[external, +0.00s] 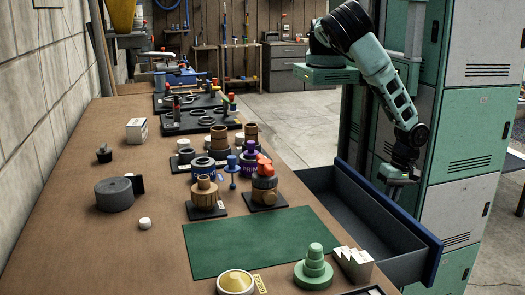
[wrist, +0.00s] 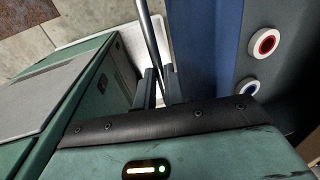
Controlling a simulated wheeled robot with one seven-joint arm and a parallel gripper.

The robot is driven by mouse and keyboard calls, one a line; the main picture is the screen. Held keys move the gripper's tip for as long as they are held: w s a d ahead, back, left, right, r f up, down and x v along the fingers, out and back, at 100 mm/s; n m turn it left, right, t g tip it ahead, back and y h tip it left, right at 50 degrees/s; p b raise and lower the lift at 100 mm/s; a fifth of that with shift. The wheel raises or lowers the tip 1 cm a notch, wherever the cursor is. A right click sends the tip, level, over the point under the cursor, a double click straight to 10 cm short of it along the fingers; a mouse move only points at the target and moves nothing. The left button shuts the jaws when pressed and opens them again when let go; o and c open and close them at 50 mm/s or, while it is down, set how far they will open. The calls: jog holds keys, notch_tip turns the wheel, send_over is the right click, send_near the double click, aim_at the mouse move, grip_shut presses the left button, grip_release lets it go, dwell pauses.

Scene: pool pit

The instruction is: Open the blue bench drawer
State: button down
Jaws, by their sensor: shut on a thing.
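The blue bench drawer (external: 428,232) stands pulled out from the right side of the bench, and its grey inside shows. Its blue front (wrist: 203,50) fills the upper middle of the wrist view. My gripper (external: 394,187) is at the outer side of that front, pointing down. In the wrist view my gripper's fingers (wrist: 162,88) are shut on a thin metal bar handle (wrist: 150,38) beside the blue front. The exact finger contact is partly hidden by the gripper body.
The brown bench top (external: 150,245) holds a green mat (external: 235,240), a green stepped piece (external: 314,268) and several other parts. Green and grey lockers (external: 455,130) stand close on the right, behind my arm. Open concrete floor (external: 285,125) lies beyond the drawer.

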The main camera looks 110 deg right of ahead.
jog(key=c, duration=1.5)
grip_release()
jog(key=shift+r, duration=0.1)
jog(key=s+r+b, duration=0.1)
jog(key=s+r, duration=0.2)
jog(key=r, duration=1.4)
jog(key=shift+s, duration=0.1)
